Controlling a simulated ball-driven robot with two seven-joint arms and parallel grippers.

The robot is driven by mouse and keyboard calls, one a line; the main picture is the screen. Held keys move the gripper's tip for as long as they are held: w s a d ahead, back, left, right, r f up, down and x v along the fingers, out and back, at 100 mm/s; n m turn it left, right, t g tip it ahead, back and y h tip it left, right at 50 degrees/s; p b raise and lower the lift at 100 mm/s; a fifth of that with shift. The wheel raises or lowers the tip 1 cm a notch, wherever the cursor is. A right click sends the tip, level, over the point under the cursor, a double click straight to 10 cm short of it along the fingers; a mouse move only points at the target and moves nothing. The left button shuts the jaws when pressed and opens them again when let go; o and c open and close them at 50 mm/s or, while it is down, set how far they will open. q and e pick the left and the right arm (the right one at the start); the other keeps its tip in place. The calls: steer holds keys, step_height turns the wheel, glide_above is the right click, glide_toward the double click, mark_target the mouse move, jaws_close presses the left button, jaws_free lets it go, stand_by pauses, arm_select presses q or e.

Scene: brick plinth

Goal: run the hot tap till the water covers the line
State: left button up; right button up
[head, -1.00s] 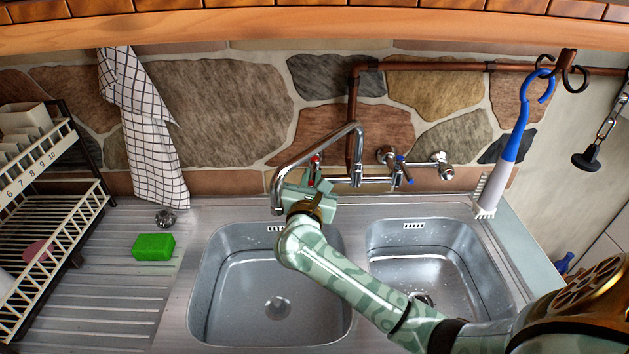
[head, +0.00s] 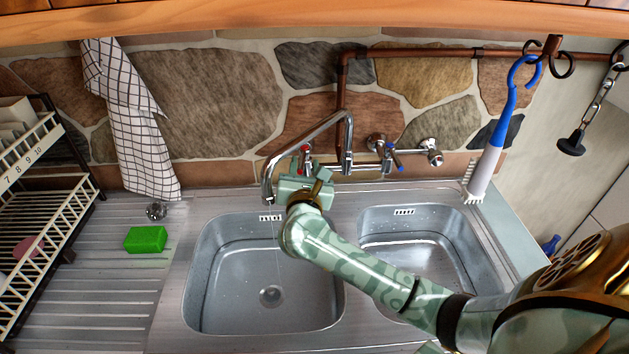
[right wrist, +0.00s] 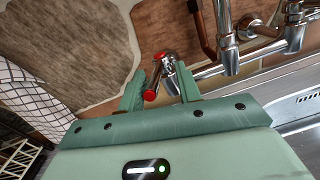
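The hot tap (head: 305,158) has a red-marked handle behind the left basin (head: 225,318). My right gripper (head: 308,187) is at this tap. In the right wrist view, the red-ended handle (right wrist: 150,95) lies between the two spread fingers (right wrist: 160,88), close to the left finger; contact is unclear. The spout (head: 268,185) hangs over the left basin. A thin streak of water (head: 274,230) falls from it, and drops dot the basin. The drain (head: 270,296) shows on the basin floor. I cannot make out a line. My left gripper is out of view.
The blue-marked tap (head: 391,150) is right of the spout. My right arm crosses the right basin (head: 460,235). A green sponge (head: 146,239) and a small metal piece (head: 156,210) lie on the left drainboard by the rack (head: 60,215). A black plug (head: 571,143) hangs at right.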

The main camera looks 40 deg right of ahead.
steer(key=v, duration=1.6)
step_height(320, 180, up, 8)
steer(key=s+d+n+t+h+b, duration=0.1)
steer(key=n+t, duration=0.7)
steer(key=n, duration=1.1)
steer(key=shift+s+d+t, duration=0.4)
steer(key=shift+s+d, duration=0.1)
